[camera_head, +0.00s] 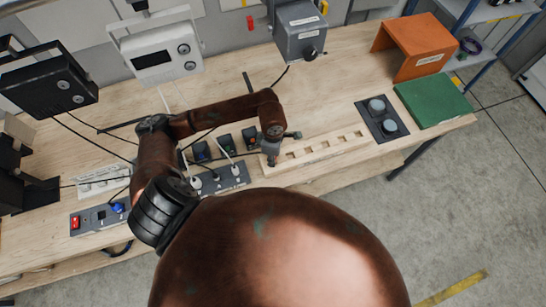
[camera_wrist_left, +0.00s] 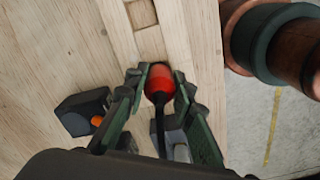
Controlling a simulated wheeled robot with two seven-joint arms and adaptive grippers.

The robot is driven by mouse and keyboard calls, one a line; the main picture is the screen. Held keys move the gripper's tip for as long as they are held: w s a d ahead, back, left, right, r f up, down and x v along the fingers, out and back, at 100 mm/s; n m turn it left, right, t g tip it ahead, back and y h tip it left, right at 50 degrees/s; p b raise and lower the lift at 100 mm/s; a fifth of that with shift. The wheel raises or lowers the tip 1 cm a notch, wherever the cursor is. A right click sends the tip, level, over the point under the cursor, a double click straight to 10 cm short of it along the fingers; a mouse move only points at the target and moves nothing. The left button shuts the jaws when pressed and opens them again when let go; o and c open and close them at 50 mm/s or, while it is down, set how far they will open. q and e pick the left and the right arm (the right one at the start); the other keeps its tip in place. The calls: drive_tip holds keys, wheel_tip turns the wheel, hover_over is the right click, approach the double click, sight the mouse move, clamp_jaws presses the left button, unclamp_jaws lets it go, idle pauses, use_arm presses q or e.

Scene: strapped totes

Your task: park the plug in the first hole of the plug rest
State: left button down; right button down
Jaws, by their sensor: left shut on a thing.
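The plug rest (camera_head: 330,152) is a pale wooden strip with a row of square holes, near the table's front edge in the head view. My left gripper (camera_head: 272,159) points down at the strip's left end. In the left wrist view my left gripper (camera_wrist_left: 159,88) is shut on the plug (camera_wrist_left: 158,80), a red-orange body with a black cable trailing from it. The plug's front end is over the plug rest (camera_wrist_left: 178,40), close to a hole. Whether its tip is inside a hole is hidden. My right gripper is in neither view.
A power strip with white plugs (camera_head: 218,181) and dark blocks (camera_head: 201,151) stand left of the gripper. A dark plate with two round knobs (camera_head: 382,118), a green pad (camera_head: 433,103) and an orange stand (camera_head: 416,47) are at the right. Loose cables cross the left side.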

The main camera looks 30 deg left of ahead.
use_arm(q)
drive_tip(key=c, duration=1.6)
unclamp_jaws()
wheel_tip(320, 180, up, 12)
drive_tip(key=shift+f, duration=0.1)
